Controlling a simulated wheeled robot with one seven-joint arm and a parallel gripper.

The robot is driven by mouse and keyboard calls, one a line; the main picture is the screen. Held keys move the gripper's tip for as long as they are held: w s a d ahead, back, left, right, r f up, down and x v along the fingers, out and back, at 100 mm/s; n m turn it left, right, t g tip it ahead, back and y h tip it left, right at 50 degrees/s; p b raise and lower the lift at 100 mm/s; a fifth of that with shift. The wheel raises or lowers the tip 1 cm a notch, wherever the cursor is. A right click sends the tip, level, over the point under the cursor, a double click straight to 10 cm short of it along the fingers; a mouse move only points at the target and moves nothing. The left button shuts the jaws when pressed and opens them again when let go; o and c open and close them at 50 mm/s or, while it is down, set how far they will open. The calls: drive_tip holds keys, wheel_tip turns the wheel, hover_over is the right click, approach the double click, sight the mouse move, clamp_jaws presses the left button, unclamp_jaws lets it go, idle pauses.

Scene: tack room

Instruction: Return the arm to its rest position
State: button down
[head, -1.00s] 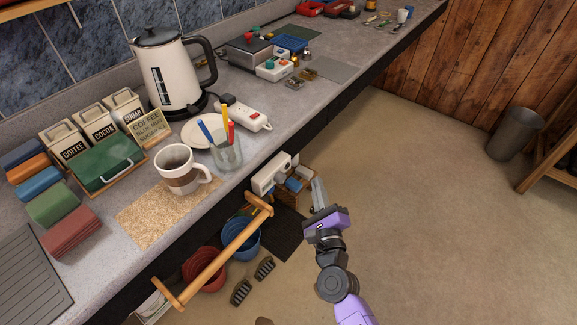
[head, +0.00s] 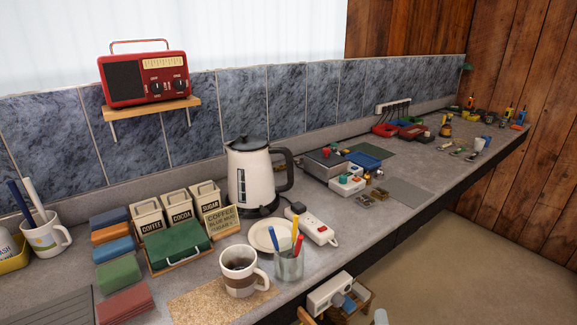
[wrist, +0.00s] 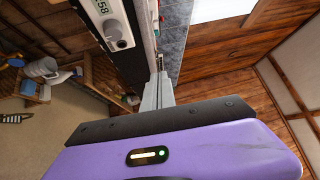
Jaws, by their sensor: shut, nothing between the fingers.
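My gripper (wrist: 160,80) shows in the wrist view with its grey fingers together and nothing between them. The purple wrist housing (wrist: 180,152) fills the bottom of that view. In the head view only a pale grey tip, apparently my gripper (head: 381,317), shows at the bottom edge, in front of the counter's front side. The rest of my arm is out of the head view.
A white box with a display and knob (wrist: 115,28) is close to my gripper in the wrist view. The counter (head: 345,238) holds a kettle (head: 250,180), a striped mug (head: 239,275) and a glass of pens (head: 289,264). Open floor (head: 440,270) lies at right.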

drive_tip(key=s+r+n+g+y, duration=0.1)
drive_tip(key=s+n, duration=0.8)
drive_tip(key=s, duration=0.9)
drive_tip(key=s+r+n+g+y, duration=0.1)
drive_tip(key=s+r+n+g, duration=0.2)
drive_tip(key=s+n, duration=0.6)
drive_tip(key=s, duration=0.9)
drive_tip(key=shift+s+d+r+n+g, duration=0.15)
drive_tip(key=shift+s+r+n+g, duration=0.1)
drive_tip(key=shift+s+n+g, duration=0.15)
